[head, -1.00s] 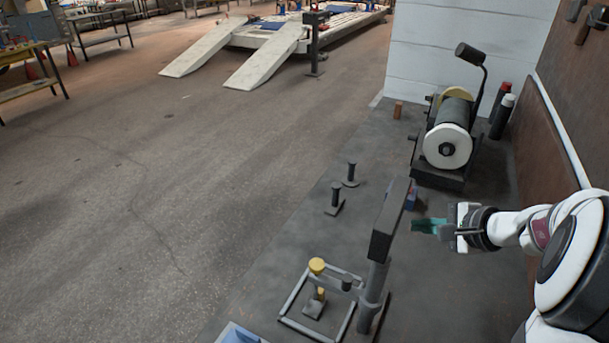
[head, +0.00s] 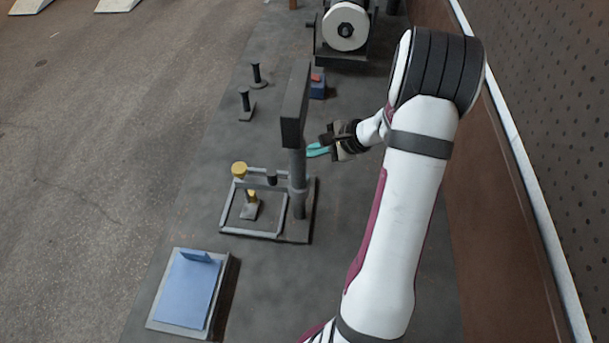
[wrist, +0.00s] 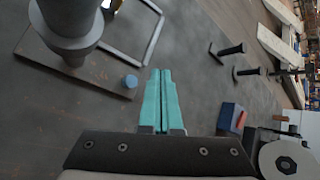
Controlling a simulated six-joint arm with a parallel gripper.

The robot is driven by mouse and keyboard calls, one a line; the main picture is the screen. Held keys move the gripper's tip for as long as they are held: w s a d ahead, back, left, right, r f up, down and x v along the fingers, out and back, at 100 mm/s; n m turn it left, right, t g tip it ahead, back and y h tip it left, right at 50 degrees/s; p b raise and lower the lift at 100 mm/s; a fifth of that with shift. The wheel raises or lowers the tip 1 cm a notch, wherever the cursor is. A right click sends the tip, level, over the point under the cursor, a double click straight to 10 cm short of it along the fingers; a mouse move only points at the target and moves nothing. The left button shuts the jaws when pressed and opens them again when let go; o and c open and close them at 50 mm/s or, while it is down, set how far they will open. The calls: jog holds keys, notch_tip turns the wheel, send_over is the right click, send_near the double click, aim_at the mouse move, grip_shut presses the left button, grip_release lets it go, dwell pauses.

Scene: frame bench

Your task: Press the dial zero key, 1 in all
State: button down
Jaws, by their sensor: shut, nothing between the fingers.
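A dark measuring stand with an upright column (head: 298,185) and a tall dark head (head: 296,105) stands on the bench; its column also shows in the wrist view (wrist: 67,22). A small round blue button (wrist: 129,81) sits at the edge of its base plate in the wrist view; I cannot make it out in the head view. My gripper (head: 317,150) has teal fingers, shut and empty, just right of the column. In the wrist view the fingertips (wrist: 160,72) are together, to the right of the blue button and apart from it. No label shows which key is the dial zero.
A grinder (head: 345,30) is at the back. A blue pad in a tray (head: 188,290) lies in front. A grey frame (head: 227,208) adjoins the stand.

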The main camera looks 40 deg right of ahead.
jog(key=shift+f, duration=2.95)
jog(key=shift+f, duration=0.1)
jog(key=shift+f, duration=0.3)
jog(key=shift+f, duration=0.5)
jog(key=shift+r, duration=0.95)
notch_tip(320, 180, up, 5)
dwell(0.5)
